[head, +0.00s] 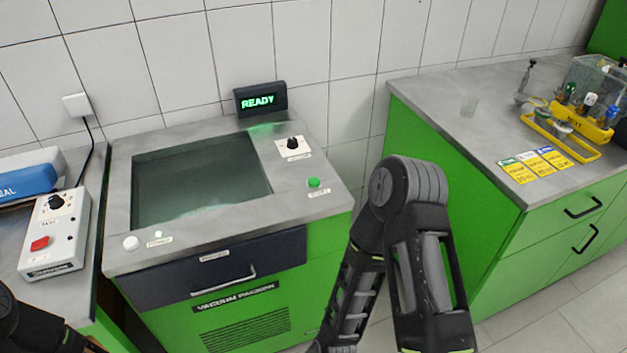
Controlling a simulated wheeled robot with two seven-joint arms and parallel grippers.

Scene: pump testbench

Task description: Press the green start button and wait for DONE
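The green start button (314,182) sits on the right front part of the grey bench top, with a small label below it. A black display (260,99) at the back of the bench reads READY in green letters. My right arm stands in front of the bench at the right, its elbow high and to the right of the green button, apart from it. Its gripper is out of the picture. Only a dark part of my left arm shows at the lower left corner, and its gripper is not visible.
The bench has a sunken glassy panel (201,180), a black knob (292,144), a white button (131,243) and a drawer (208,269). A control box (55,235) with a red switch stands at left. A right counter (455,104) holds cards and a yellow rack (560,135).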

